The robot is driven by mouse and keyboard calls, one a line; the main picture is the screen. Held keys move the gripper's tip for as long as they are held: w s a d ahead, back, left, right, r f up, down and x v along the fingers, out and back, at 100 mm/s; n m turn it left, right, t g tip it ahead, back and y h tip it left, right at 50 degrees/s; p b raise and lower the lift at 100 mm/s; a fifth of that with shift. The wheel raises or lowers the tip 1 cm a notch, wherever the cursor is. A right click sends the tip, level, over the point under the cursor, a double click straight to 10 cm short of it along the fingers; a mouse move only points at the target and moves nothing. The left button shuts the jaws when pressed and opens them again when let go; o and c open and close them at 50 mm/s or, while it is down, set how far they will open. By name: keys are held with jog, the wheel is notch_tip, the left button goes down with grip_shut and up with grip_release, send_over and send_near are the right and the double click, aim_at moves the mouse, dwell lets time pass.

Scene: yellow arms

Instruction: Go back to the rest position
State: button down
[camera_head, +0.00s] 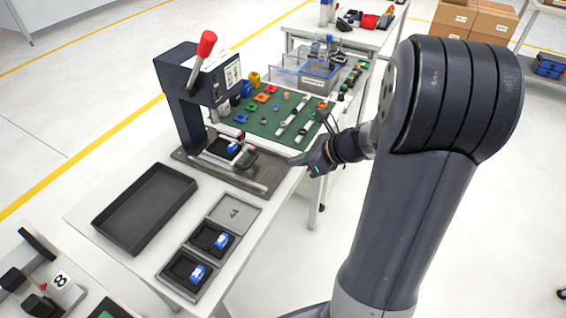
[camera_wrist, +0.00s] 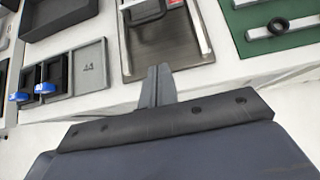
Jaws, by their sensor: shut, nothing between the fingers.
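My gripper (camera_head: 304,161) is at the right edge of the white table (camera_head: 79,214), beside the base plate (camera_head: 262,180) of a dark press (camera_head: 181,98) with a red-knobbed lever. In the wrist view my gripper (camera_wrist: 158,72) shows its fingers together, with nothing between them. The fingertips point toward the front edge of the press plate (camera_wrist: 195,62). From these views I cannot tell whether they touch it. A blue and white part (camera_head: 233,146) sits in the press on a dark fixture.
A black empty tray (camera_head: 146,244) lies at the table's left. A three-pocket holder (camera_head: 228,211) has blue parts in two pockets. A green board (camera_head: 256,122) with small coloured parts lies behind the press. Open floor lies right of the table.

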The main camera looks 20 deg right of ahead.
jog(key=shift+v, duration=1.05)
jog(key=x, duration=0.9)
jog(key=shift+f, duration=0.1)
jog(key=w+a, duration=0.2)
jog(key=shift+w+a, duration=0.25)
jog(key=shift+a, duration=0.05)
jog(key=shift+w+a, duration=0.4)
jog(key=shift+r, duration=0.25)
